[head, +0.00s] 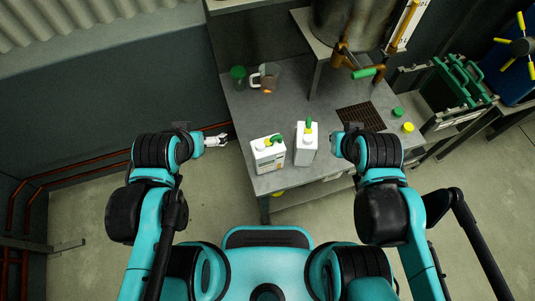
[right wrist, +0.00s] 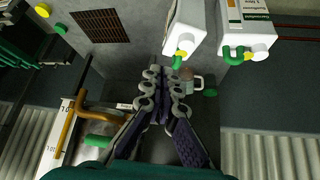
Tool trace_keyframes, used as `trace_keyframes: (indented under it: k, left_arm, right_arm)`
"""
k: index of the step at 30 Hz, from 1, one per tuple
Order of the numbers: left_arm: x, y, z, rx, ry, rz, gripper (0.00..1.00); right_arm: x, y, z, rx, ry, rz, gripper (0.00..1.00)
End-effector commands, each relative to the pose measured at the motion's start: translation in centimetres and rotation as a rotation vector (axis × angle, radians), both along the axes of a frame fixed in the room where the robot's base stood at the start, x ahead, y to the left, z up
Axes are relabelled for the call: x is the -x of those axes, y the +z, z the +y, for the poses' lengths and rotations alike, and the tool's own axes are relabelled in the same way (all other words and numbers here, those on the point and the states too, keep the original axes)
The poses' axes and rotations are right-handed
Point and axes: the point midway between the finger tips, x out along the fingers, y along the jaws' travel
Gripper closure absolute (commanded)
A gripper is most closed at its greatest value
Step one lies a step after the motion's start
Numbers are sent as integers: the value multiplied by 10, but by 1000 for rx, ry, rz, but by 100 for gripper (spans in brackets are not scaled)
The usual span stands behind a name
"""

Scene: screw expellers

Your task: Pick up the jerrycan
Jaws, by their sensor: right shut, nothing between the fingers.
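Two white jerrycans stand upright on the grey table. The left jerrycan (head: 268,156) has a green label, a green spout and a yellow part on top; it also shows in the right wrist view (right wrist: 248,22). The right jerrycan (head: 305,148) has a green and yellow top; it also shows in the right wrist view (right wrist: 186,30). My left gripper (head: 222,139) is left of the left jerrycan, apart from it; its jaw opening is unclear. My right gripper (right wrist: 164,74) is shut and empty, apart from both jerrycans. In the head view it is mostly hidden by its arm, right of the right jerrycan.
A clear jug (head: 269,77) and a green lid (head: 238,73) are at the table's back left. A large tank (head: 350,22) with a brown tap (head: 340,55) stands at the back. A brown grate (head: 361,117), a green cap (head: 398,112) and a yellow cap (head: 408,127) are at right.

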Motion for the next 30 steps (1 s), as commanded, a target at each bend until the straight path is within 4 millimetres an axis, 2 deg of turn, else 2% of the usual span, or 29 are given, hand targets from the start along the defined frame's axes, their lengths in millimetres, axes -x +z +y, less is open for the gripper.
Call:
trace_keyframes:
  k: [1, 5, 10, 15, 21, 25, 30]
  left_arm:
    - [0, 0, 0, 0, 0, 0, 0]
    - [0, 0, 0, 0, 0, 0, 0]
    - [0, 0, 0, 0, 0, 0, 0]
    - [0, -1, 0, 0, 0, 0, 0]
    - [0, -1, 0, 0, 0, 0, 0]
    - [0, -1, 0, 0, 0, 0, 0]
    - [0, -2, 0, 0, 0, 0, 0]
  right_arm:
    - [0, 0, 0, -1, -1, 0, 89]
    - [-5, 0, 6, -40, -39, 25, 55]
    - [-23, -6, 35, -211, -257, 155, 11]
    - [-45, -26, 80, -372, -613, 334, 11]
    - [-59, -62, 132, -441, -1050, 478, 11]
    - [-61, -82, 154, -439, -1256, 511, 11]
    - [-60, -96, 166, -433, -1379, 518, 11]
